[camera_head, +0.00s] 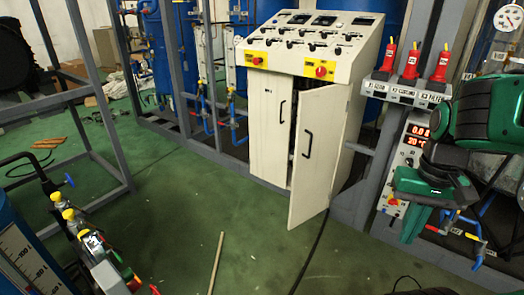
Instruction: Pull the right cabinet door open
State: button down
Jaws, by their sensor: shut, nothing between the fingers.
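The cream control cabinet (268,122) stands in the middle of the view. Its right door (318,150) stands partly open, swung out toward me, with a dark gap along its left side. A black bar handle (307,143) is on this door. The left door (270,128) looks closed and has its own black handle (282,111). My gripper (413,228) is at the right, below the green arm, pointing down. It is shut and empty, well to the right of the door and apart from it. The cabinet's inside is mostly hidden.
A sloped control panel (310,40) tops the cabinet. Red-handled switches (410,64) and a grey frame post (380,150) stand between cabinet and arm. A dark cable (314,250) and a thin stick (217,262) lie on the green floor, which is otherwise mostly clear before the cabinet.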

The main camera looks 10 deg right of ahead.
aim_at(322, 110)
jog(key=u, duration=0.15)
jog(key=i, duration=1)
jog(key=z, duration=0.1)
